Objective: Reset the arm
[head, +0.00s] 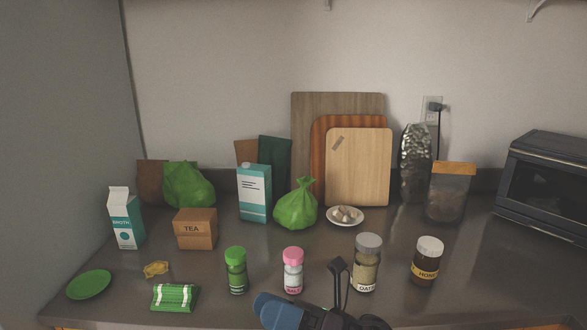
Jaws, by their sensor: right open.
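My right gripper (338,266) shows at the bottom centre of the head view, with its dark fingers pointing up and away over the counter's front part. It is open, and I see nothing between its fingers. In the picture it lies between the pink-lidded salt jar (293,272) and the oats jar (366,264); I cannot tell whether it touches the oats jar. Part of my right arm (280,311) shows below it, blue and black. My left gripper is out of view.
On the grey counter (480,285) stand a green-lidded jar (236,271), honey jar (427,262), tea box (195,229), broth carton (125,220), green bag (296,205) and small plate (345,216). Cutting boards (358,165) lean behind. A toaster oven (548,185) stands right. The front right is clear.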

